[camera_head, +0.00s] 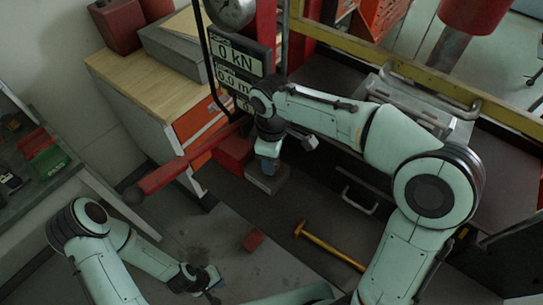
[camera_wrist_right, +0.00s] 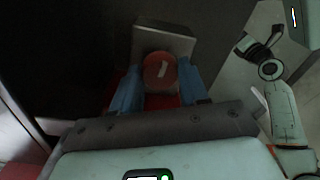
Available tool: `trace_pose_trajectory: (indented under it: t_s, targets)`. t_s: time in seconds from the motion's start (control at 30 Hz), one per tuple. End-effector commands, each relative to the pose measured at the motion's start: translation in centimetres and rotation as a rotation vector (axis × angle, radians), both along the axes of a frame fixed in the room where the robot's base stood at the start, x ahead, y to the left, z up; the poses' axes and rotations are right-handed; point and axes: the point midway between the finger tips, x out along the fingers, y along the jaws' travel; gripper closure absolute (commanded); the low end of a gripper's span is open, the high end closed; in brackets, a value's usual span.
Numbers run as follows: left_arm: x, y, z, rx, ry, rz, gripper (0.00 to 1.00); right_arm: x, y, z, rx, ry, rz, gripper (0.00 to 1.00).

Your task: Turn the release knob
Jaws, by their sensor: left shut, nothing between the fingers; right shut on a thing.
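The release knob (camera_wrist_right: 160,72) is a round red knob with a pale mark on its face, seen in the right wrist view. My right gripper (camera_wrist_right: 158,90) is shut on it, with one blue finger at each side. In the head view my right gripper (camera_head: 267,166) points down at a grey metal block (camera_head: 268,182) beside a red housing (camera_head: 234,152); the knob is hidden there. My left gripper (camera_head: 211,281) is shut and empty, low over the floor at the bottom, away from the knob.
A display panel (camera_head: 236,62) reading 0 kN stands behind my right wrist. A long red bar (camera_head: 172,175) sticks out to the left. A yellow-handled hammer (camera_head: 328,245) and a small red block (camera_head: 253,240) lie to the front. A wooden-topped cabinet (camera_head: 135,75) stands at the back left.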

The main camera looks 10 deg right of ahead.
Motion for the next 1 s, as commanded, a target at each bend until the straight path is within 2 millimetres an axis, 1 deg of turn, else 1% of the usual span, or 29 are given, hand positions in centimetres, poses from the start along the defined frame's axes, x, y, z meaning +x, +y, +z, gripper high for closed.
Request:
trace_pose_trajectory:
  t_s: [0.03, 0.3, 0.77, 0.8, 0.83, 0.87, 1.0]
  targets:
    - [-0.05, 0.0, -0.03, 0.0, 0.001, 0.0, 1.0, -0.14, -0.04, -0.26, -0.003, 0.007, 0.021, 0.86]
    - [-0.04, 0.0, -0.03, 0.0, 0.001, 0.0, 1.0, -0.14, -0.03, -0.29, -0.002, 0.008, 0.091, 0.86]
    - [-0.06, 0.0, -0.04, 0.0, 0.001, 0.0, 1.0, -0.17, -0.03, -0.31, -0.003, 0.01, 0.102, 0.86]
    - [-0.06, 0.0, -0.04, 0.0, 0.001, 0.0, 1.0, -0.17, -0.03, -0.31, -0.003, 0.01, 0.102, 0.46]
    - [-0.05, 0.0, -0.04, 0.0, 0.001, 0.0, 1.0, -0.16, -0.02, -0.3, -0.002, 0.008, 0.102, 0.36]
    - [-0.05, 0.0, -0.04, 0.0, 0.001, 0.0, 1.0, -0.15, -0.03, -0.29, -0.002, 0.008, 0.101, 0.3]
    - [-0.04, 0.0, -0.02, 0.0, 0.0, 0.0, 1.0, -0.09, -0.02, -0.18, -0.002, 0.005, 0.1, 0.3]
